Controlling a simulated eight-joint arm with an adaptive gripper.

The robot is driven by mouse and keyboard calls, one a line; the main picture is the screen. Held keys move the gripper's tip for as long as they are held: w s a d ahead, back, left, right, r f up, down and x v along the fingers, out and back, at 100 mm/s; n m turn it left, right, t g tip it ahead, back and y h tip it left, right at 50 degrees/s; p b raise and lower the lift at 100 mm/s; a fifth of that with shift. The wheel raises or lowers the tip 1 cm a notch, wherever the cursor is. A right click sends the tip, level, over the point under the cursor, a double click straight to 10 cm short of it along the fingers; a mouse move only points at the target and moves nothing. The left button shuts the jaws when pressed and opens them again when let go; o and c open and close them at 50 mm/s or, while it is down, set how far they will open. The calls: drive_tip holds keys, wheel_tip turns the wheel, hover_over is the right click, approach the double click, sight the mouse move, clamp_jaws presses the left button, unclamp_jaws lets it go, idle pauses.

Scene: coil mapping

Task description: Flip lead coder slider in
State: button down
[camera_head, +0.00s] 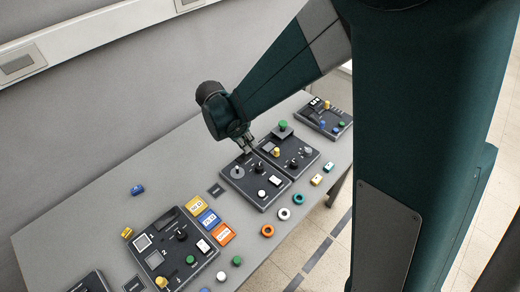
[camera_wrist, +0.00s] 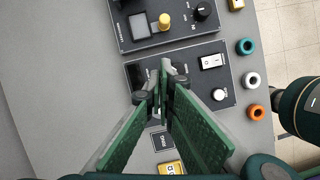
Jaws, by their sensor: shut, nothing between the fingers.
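My gripper (camera_head: 247,148) is shut and empty, pointing down over the upper edge of a dark control panel (camera_head: 265,203). In the wrist view my gripper (camera_wrist: 167,72) covers part of that panel (camera_wrist: 232,82). The panel carries a white rocker switch (camera_wrist: 211,62) and a white round button (camera_wrist: 219,95); a grey round dial (camera_head: 237,172) and a black knob (camera_head: 260,169) show in the head view. No part can be surely told as the lead coder slider, as labels are too small to read. Whether the fingertips touch the panel cannot be told.
A neighbouring panel (camera_wrist: 182,35) has a yellow knob (camera_wrist: 165,22) and a black knob (camera_wrist: 201,12). Coloured rings, such as the orange ring (camera_head: 267,231), lie along the table's front. A larger panel (camera_head: 152,243) stands at the left. Bare table (camera_head: 90,222) lies at the back left.

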sight(272, 153)
drive_tip(key=b+x, duration=0.1)
drive_tip(key=x, duration=0.8)
drive_tip(key=shift+f, duration=0.25)
drive_tip(key=shift+w+d+f, duration=0.1)
drive_tip(key=shift+w+d, duration=0.2)
drive_tip(key=shift+d, duration=0.25)
drive_tip(key=shift+w+d+f, duration=0.1)
drive_tip(key=shift+w+d, duration=0.2)
drive_tip(key=shift+d, duration=0.3)
drive_tip(key=shift+w+d, duration=0.45)
drive_tip(key=shift+d, duration=0.25)
drive_tip(key=shift+w, duration=0.1)
drive_tip(key=shift+w+d+b, duration=0.5)
drive_tip(key=shift+w+d, duration=1.05)
drive_tip(key=shift+d, duration=0.05)
drive_tip(key=shift+s+a, duration=0.1)
